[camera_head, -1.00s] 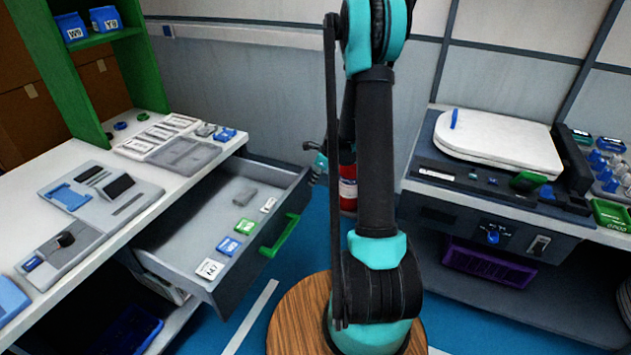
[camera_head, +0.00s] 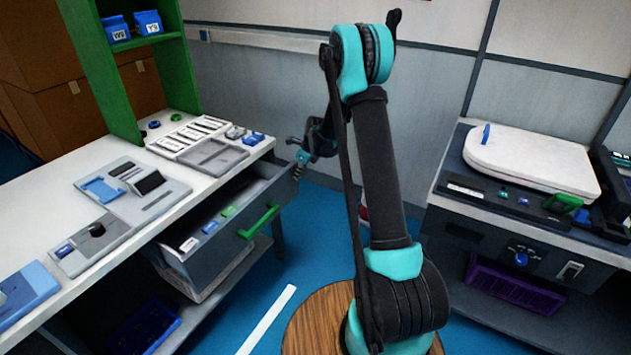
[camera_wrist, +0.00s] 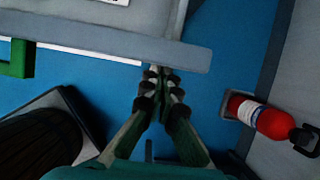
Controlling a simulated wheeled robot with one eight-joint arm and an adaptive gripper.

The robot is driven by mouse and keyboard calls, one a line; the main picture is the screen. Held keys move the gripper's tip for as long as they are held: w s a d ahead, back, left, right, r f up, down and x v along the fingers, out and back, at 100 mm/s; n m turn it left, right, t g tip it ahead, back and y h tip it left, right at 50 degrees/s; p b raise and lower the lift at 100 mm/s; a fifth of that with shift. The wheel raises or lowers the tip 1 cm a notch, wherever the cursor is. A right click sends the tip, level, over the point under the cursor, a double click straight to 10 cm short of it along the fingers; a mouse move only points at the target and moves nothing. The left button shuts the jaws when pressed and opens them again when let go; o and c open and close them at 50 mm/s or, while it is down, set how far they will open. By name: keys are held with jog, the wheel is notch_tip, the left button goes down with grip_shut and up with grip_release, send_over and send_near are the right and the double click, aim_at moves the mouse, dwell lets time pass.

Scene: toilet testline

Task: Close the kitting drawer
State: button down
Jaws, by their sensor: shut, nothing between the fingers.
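The grey kitting drawer (camera_head: 243,245) sits under the white bench on the left and is partly open. Its green handle (camera_head: 260,221) is on the front panel. Several small blue, green and white items lie inside it. My gripper (camera_head: 299,167) is shut and empty at the far end of the drawer front. In the wrist view my gripper (camera_wrist: 160,78) has its fingertips at the outer face of the drawer's front panel (camera_wrist: 125,45), near its right end. They seem to touch it. The handle shows at the left edge there (camera_wrist: 16,58).
The white bench top (camera_head: 40,200) holds grey trays and a device. A red fire extinguisher (camera_wrist: 262,118) stands by the wall, right of my gripper. A second bench with a white toilet lid (camera_head: 530,155) is at right. Blue floor lies between the benches.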

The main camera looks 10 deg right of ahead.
jog(key=w+a, duration=0.9)
jog(key=a, duration=0.2)
jog(key=shift+a, duration=0.3)
jog(key=shift+r, duration=0.1)
